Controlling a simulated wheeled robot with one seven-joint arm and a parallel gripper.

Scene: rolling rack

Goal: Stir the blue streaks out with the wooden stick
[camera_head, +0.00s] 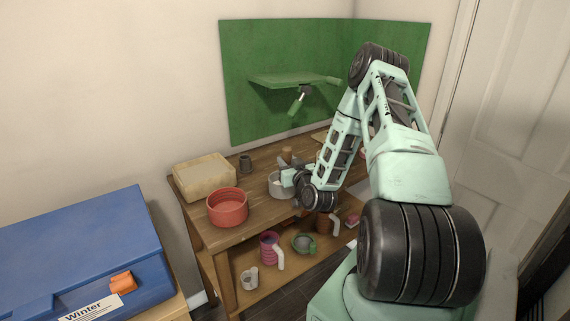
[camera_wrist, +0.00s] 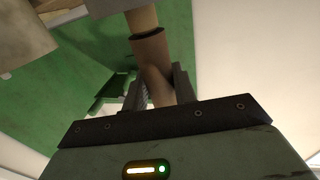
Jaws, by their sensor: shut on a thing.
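My gripper (camera_wrist: 159,88) is shut on the wooden stick (camera_wrist: 150,58), which runs up from between the fingers in the wrist view. In the head view my gripper (camera_head: 289,178) is at the grey pot (camera_head: 275,190) on the rack's top shelf, over its right side. Pale contents show inside the pot, but the gripper covers part of them. I cannot make out blue streaks at this size. Whether the stick's lower end is in the contents is hidden.
A pink mug (camera_head: 270,250) and other vessels stand on the lower shelf. A green panel (camera_head: 285,55) rises behind.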

